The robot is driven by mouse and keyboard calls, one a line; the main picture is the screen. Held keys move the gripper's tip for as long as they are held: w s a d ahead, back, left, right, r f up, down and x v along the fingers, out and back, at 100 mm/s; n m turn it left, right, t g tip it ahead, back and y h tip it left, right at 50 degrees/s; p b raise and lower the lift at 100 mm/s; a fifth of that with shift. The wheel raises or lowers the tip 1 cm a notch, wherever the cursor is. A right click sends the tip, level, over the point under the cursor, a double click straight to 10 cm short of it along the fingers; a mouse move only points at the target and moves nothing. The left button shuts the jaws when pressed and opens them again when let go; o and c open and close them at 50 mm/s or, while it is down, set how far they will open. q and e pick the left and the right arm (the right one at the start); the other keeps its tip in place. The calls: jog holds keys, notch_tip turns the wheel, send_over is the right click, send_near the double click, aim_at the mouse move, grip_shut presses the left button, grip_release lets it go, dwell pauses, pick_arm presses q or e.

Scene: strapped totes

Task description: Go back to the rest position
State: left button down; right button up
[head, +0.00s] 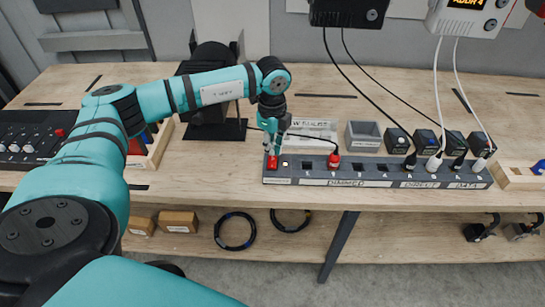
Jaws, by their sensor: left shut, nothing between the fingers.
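My left arm reaches in from the left over the wooden bench (215,160). Its gripper (272,154) points down and is shut, with nothing seen held between its fingers. The fingertips are right above or touching a red switch (272,163) at the left end of a long dark socket strip (330,180); I cannot tell whether they touch. A small light shows on the strip just right of the switch. My right gripper is not in view.
A grey tray (363,134) and a black lamp-like device (206,85) stand behind. A control panel (35,140) lies at left. Cable coils (235,231) lie on the lower shelf.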

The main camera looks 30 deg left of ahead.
pick_arm(q)
jog(key=shift+r, duration=0.65)
